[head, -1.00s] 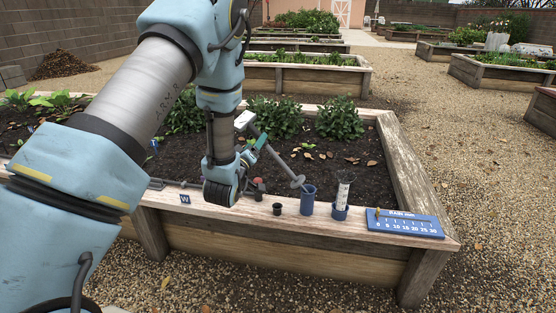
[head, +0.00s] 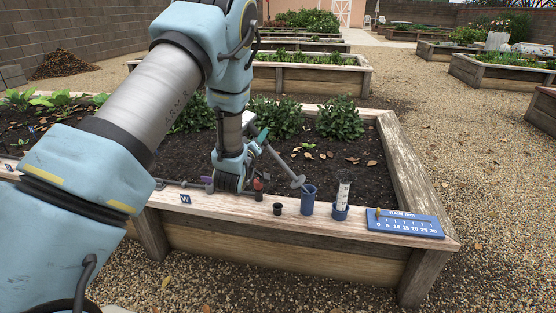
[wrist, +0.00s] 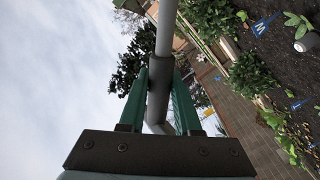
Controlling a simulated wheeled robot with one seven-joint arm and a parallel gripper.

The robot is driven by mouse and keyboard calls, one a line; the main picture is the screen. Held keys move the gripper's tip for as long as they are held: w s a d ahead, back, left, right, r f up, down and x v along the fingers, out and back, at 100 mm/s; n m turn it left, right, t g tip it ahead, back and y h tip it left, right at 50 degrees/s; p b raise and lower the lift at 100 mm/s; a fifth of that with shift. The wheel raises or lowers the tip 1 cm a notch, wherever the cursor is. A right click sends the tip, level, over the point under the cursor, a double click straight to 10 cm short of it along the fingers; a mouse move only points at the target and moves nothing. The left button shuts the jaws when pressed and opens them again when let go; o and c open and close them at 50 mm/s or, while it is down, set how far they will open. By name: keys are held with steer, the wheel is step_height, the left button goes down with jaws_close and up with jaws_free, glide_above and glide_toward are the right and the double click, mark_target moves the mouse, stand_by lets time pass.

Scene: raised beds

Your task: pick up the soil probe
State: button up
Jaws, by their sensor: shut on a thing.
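The soil probe (head: 284,168) appears as a slanting grey rod with a round disc at its lower right end, close to the blue cup in the head view. In the wrist view the held grey shaft (wrist: 166,30) has a dark sleeve between the fingers. My gripper (head: 262,138) has green fingers closed on both sides of this sleeve; it also fills the lower middle of the wrist view (wrist: 158,92). The rod's upper end in the head view is partly hidden by my gripper and wrist.
The wooden bed rim (head: 345,228) carries a blue cup (head: 308,204), a small black pot (head: 278,209), a rain gauge (head: 342,195), a red-topped item (head: 258,189) and a blue ruler sign (head: 405,223). Leafy plants (head: 340,118) stand behind. Gravel at the right is free.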

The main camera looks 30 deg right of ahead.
jaws_close()
steer(key=shift+r, duration=0.15)
step_height(320, 180, up, 10)
steer(key=shift+f+p, duration=0.1)
steer(key=shift+p, duration=0.3)
step_height(320, 180, up, 4)
steer(key=shift+f+p, duration=0.25)
steer(key=shift+p, duration=0.45)
steer(key=shift+d, duration=0.1)
